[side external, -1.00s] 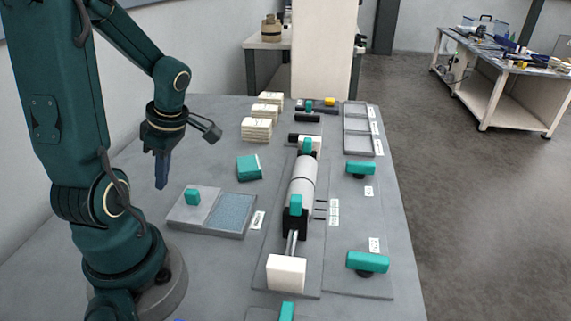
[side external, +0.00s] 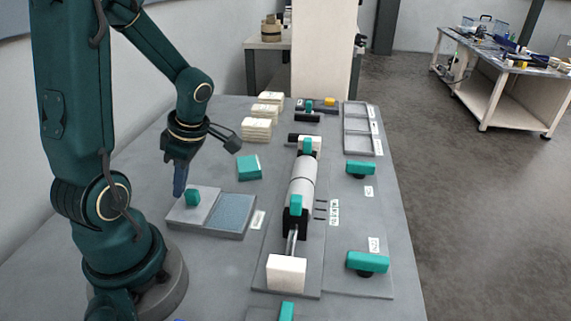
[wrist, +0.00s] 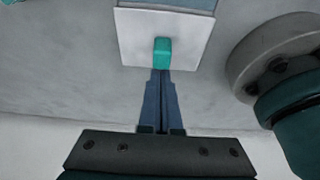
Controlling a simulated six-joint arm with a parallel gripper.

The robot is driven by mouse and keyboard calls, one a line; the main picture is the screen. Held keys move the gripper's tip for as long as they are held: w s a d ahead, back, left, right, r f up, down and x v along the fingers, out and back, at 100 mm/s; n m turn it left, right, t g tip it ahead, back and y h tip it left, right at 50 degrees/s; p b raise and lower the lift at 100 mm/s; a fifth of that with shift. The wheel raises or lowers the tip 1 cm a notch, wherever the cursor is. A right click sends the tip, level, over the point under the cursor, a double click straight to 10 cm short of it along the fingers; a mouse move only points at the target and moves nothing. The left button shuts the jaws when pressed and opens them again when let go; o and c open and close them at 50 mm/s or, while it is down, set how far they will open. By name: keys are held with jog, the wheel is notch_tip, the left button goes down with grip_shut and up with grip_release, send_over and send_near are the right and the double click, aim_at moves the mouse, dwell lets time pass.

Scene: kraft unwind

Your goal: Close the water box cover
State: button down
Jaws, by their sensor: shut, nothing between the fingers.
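The water box (side external: 236,234) is a flat grey box on the table beside my base. Its pale cover (side external: 183,213) lies over the left half, and a teal knob (side external: 193,198) stands on it. The blue water surface (side external: 236,210) shows uncovered on the right half. My gripper (side external: 179,194) is shut and empty, pointing down just left of the knob. In the wrist view the shut fingertips (wrist: 161,72) line up with the near edge of the knob (wrist: 162,50) on the white cover (wrist: 130,38). I cannot tell if they touch it.
A teal-topped block (side external: 249,167) lies behind the box. To the right stands the roller assembly (side external: 301,185) with teal handles and a white block (side external: 286,272). Stacks of cream pads (side external: 257,130) are at the back left. The table between box and pads is mostly clear.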

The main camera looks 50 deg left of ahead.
aim_at(197, 193)
jog(key=w+d, duration=0.6)
jog(key=shift+w+d, duration=0.1)
jog(key=shift+w, duration=0.05)
dwell(0.3)
jog(key=shift+s+a, duration=0.35)
jog(key=shift+a, duration=0.05)
jog(key=s+a, duration=0.2)
jog(key=shift+s+a, duration=0.3)
jog(key=shift+s, duration=0.1)
jog(key=v, duration=1.1)
jog(key=s+d+m+t+h, duration=0.1)
jog(key=d+m+t, duration=0.3)
jog(key=m, duration=0.9)
jog(key=s+d+m+t+h, duration=0.1)
jog(key=d+m+t, duration=0.3)
jog(key=m, duration=1)
jog(key=d+r, duration=0.1)
jog(key=d, duration=0.2)
jog(key=shift+d+h, duration=0.3)
jog(key=shift+d, duration=0.05)
